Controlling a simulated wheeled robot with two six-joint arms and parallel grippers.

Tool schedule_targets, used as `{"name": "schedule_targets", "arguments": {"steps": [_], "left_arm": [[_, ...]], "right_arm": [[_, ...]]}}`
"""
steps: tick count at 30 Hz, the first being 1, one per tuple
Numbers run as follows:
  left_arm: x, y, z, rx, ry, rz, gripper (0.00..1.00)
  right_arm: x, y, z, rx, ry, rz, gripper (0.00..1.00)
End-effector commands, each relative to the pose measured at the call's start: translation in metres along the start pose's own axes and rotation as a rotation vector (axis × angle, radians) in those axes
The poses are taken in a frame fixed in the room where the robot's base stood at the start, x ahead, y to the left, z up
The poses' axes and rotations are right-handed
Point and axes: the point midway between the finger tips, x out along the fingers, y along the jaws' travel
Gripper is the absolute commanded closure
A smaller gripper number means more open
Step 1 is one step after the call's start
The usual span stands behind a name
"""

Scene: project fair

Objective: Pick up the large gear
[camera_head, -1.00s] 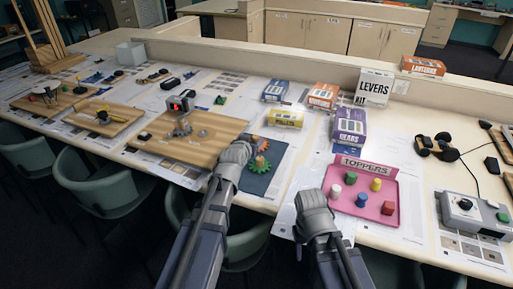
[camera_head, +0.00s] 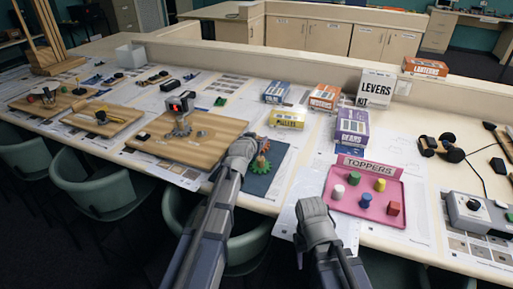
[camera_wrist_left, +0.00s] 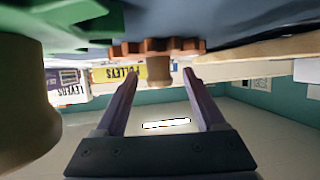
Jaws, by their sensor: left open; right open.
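An orange gear (camera_head: 265,145) and a green gear (camera_head: 260,164) stand on a dark mat (camera_head: 262,184). My left gripper (camera_head: 246,146) is beside them on their left and partly covers the orange one. The left wrist view looks upside down. In it the orange gear (camera_wrist_left: 150,47) has a tan knob between the open fingers of my left gripper (camera_wrist_left: 160,76), not gripped. The green gear (camera_wrist_left: 70,22), with a thick tan knob, looms at upper left. Which gear is larger is hard to tell. My right gripper (camera_head: 316,208) is open and empty by the pink tray.
A wooden board (camera_head: 205,150) with grey gears lies left of the mat. A pink tray (camera_head: 345,203) with coloured pegs is at right. A yellow pulleys box (camera_head: 287,119) and a purple gears box (camera_head: 352,128) stand behind. White paper covers the table between mat and tray.

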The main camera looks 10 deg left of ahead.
Motion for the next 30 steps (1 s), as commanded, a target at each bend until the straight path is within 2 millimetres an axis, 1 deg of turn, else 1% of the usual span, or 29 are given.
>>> {"name": "schedule_targets", "arguments": {"steps": [1,2,8,9,27,28,30], "left_arm": [[0.0085,0.0000,0.0005,0.000,0.000,0.000,0.29],[0.0096,0.0000,0.0002,0.000,0.000,0.000,0.29],[0.0081,0.0002,-0.0006,0.000,0.000,0.000,0.29],[0.0081,0.0002,-0.0006,0.000,0.000,0.000,0.31],[0.0080,0.0001,-0.0005,0.000,0.000,0.000,0.98],[0.0080,0.0001,-0.0005,0.000,0.000,0.000,1.00],[0.0080,0.0001,-0.0005,0.000,0.000,0.000,1.00]], "right_arm": [[0.0037,-0.0003,-0.0002,0.000,0.000,0.000,0.50],[0.0039,-0.0004,-0.0002,0.000,0.000,0.000,0.50],[0.0026,-0.0002,-0.0001,0.000,0.000,0.000,0.50],[0.0026,-0.0002,-0.0001,0.000,0.000,0.000,0.50],[0.0026,-0.0003,-0.0001,0.000,0.000,0.000,0.50],[0.0026,-0.0003,-0.0001,0.000,0.000,0.000,0.50],[0.0026,-0.0002,-0.0001,0.000,0.000,0.000,0.50]]}}
